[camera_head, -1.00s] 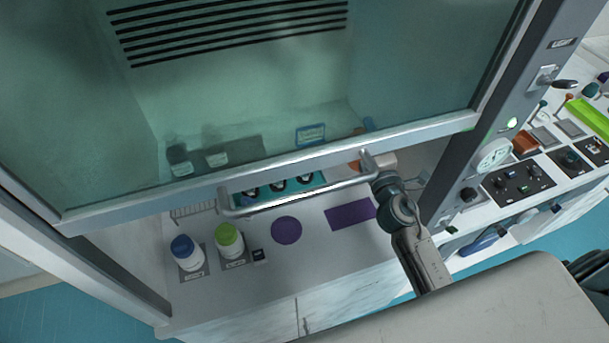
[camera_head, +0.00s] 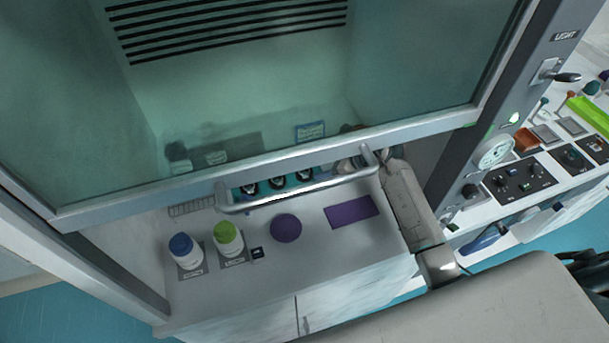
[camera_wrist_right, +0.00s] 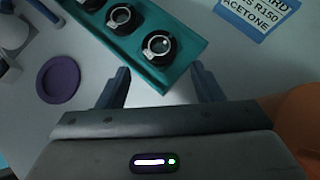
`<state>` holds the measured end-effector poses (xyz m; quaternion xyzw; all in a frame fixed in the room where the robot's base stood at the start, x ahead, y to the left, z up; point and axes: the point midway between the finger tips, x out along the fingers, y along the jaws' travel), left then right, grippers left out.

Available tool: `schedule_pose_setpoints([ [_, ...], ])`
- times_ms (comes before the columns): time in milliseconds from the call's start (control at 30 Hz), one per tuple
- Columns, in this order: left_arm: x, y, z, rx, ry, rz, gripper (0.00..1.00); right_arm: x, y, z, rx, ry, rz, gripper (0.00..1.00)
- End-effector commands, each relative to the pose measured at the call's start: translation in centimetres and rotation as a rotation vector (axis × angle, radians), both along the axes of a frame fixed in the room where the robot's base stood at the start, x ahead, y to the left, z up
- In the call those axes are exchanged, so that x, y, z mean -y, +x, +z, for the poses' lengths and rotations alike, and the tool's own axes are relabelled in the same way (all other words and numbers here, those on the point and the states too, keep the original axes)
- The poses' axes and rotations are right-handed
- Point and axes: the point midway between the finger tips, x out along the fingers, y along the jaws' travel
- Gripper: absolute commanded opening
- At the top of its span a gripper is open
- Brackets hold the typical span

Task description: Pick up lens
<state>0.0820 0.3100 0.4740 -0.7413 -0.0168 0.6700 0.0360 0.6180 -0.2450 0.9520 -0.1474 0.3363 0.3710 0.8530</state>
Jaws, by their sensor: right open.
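Several round lenses in black mounts with pale rings stand in a teal tray (camera_head: 262,194) inside the hood. In the right wrist view, the nearest lens (camera_wrist_right: 159,45) sits at the end of the tray, with another lens (camera_wrist_right: 121,18) beside it and a third cut by the top edge. My right gripper (camera_wrist_right: 160,70) is open and empty. Its two fingers point toward the nearest lens, just short of the tray's edge. In the head view, my right gripper is partly hidden behind the sash handle. My left gripper is not in view.
White bottles with a blue cap (camera_head: 181,245) and a green cap (camera_head: 226,234), a purple disc (camera_head: 286,228) and a purple mat (camera_head: 351,211) occupy the front. An orange object (camera_wrist_right: 295,112) is close right of my gripper.

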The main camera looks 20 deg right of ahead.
Motion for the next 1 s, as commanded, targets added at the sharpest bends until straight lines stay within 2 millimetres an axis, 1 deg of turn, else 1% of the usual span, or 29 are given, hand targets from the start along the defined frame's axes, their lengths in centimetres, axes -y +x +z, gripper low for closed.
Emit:
schedule_pose_setpoints([
  [33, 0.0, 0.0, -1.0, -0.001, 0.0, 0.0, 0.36, -0.6, 0.5, -1.1, 0.0, 0.002, 0.0, 0.6],
  [100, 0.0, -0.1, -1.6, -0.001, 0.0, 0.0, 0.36, -1.2, 1.1, -1.9, 0.001, 0.004, -0.001, 0.6],
  [367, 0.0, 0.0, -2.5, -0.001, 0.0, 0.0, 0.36, -2.4, 2.2, -3.1, 0.001, 0.004, -0.002, 0.6],
  [600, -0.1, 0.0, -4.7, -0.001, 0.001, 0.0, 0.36, -4.4, 4.0, -5.6, 0.001, 0.004, -0.001, 0.6],
  [867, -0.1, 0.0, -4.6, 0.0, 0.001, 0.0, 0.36, -4.7, 4.2, -5.6, 0.001, 0.003, -0.001, 0.6],
  [900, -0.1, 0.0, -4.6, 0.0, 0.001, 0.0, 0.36, -4.7, 4.2, -5.6, 0.001, 0.003, -0.001, 0.56],
  [967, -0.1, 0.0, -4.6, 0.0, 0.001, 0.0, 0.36, -4.7, 4.2, -5.6, 0.001, 0.003, -0.001, 0.45],
  [1000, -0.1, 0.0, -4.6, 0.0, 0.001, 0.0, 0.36, -4.7, 4.2, -5.6, 0.001, 0.003, -0.001, 0.37],
])
